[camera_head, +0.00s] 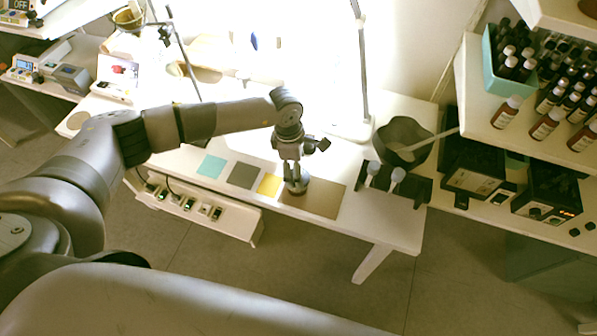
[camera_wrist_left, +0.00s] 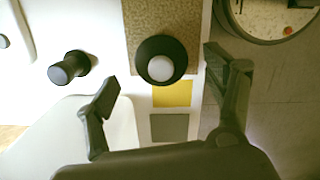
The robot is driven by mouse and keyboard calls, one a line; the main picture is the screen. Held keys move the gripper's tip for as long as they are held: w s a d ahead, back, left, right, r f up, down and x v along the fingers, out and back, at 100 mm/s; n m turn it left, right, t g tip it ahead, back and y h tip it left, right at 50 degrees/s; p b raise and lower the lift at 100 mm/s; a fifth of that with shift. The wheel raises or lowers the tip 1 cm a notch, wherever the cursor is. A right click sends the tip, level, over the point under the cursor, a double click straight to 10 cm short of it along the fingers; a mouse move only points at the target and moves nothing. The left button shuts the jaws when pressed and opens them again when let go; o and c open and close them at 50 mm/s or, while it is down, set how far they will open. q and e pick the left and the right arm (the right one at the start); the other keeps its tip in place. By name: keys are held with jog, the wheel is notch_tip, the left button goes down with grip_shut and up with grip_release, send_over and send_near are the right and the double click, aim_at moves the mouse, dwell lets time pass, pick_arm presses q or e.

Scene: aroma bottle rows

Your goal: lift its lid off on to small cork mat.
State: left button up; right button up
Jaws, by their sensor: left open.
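A dark round pot-like thing with a pale grey knob on its lid (camera_wrist_left: 160,68) stands below my left gripper in the wrist view, at the lower edge of the brown cork mat (camera_wrist_left: 190,25). In the head view its grey-green top (camera_head: 297,186) shows beside the cork mat (camera_head: 322,200). I cannot tell whether its base is on the mat. My left gripper (camera_head: 291,170) is open, and in the wrist view its fingers (camera_wrist_left: 160,73) are spread on either side of the pot, apart from it. My right gripper is not in view.
Yellow (camera_head: 268,184), grey (camera_head: 243,175) and teal (camera_head: 211,166) squares lie to the left. A dark knobbed thing (camera_wrist_left: 70,67) stands behind the pot. A dark bowl (camera_head: 404,135) and a black holder with white-topped bottles (camera_head: 415,187) stand right. Bottle rows fill the right shelf.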

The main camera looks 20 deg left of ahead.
aim_at(305, 175)
pick_arm(q)
jog(key=shift+d+f, duration=0.2)
jog(key=shift+f, duration=1.05)
jog(key=shift+c, duration=0.3)
jog(key=c, duration=1)
